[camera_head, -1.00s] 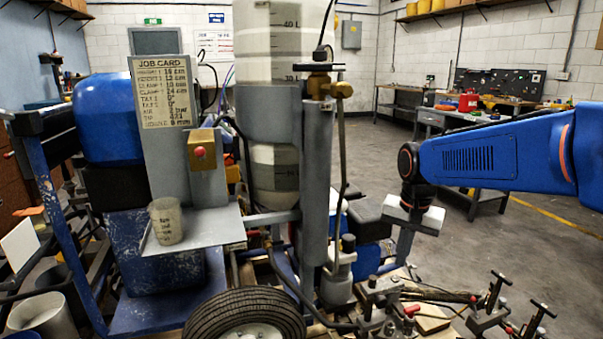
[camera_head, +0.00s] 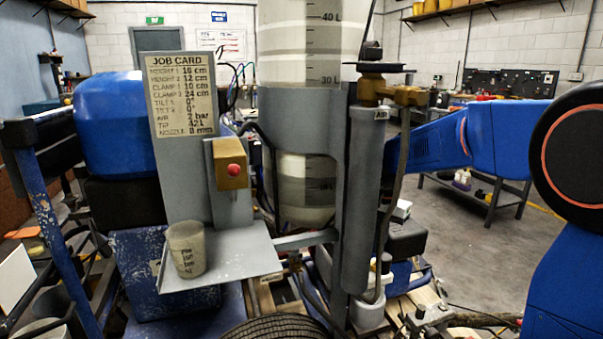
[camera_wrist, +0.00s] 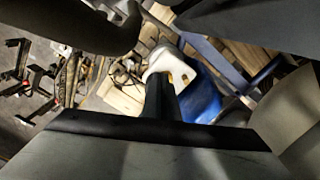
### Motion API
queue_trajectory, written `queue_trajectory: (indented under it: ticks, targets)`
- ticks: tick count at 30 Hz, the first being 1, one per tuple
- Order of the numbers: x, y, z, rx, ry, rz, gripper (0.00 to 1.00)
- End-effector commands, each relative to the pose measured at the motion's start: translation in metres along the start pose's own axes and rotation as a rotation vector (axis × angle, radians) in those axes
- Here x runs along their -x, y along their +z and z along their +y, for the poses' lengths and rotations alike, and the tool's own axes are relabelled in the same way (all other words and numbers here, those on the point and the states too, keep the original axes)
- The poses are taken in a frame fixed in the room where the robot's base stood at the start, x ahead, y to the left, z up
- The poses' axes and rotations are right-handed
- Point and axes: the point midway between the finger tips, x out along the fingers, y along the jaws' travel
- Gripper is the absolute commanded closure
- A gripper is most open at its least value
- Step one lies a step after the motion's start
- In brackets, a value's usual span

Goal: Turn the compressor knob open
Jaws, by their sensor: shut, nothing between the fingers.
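A brass fitting with a black round top (camera_head: 372,52) and a dark flat disc sits atop the grey upright cylinder (camera_head: 361,190) beside an "AIR" tag. A brass box (camera_head: 229,163) carries a red round knob (camera_head: 234,171) on the grey panel at centre left. I cannot tell for certain which is the compressor knob. My gripper (camera_wrist: 162,85) shows in the wrist view as dark fingers together, shut and empty, over a white and blue object below. In the head view my gripper is hidden behind the machine; my blue arm reaches in from the right.
A large striped tank (camera_head: 312,60) stands at centre. A job card (camera_head: 180,95) is fixed above the grey shelf (camera_head: 235,262), which holds a small cup (camera_head: 186,249). A blue tank (camera_head: 120,117) is at left. Open floor (camera_head: 480,260) lies right of the machine.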

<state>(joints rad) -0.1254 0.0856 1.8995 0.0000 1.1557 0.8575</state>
Motion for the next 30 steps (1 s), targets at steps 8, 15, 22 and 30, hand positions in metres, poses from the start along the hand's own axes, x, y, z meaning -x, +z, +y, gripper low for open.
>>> queue_trajectory:
  ticks: [8,15,22,30]
  targets:
    - [-0.003,0.0,-0.001,-0.001,0.001,-0.001,1.0]
    - [-0.024,0.0,0.0,-0.001,0.003,-0.002,1.0]
    - [-0.05,0.0,0.0,-0.001,0.002,-0.002,1.0]
    - [-0.068,0.0,0.0,-0.001,0.001,-0.001,1.0]
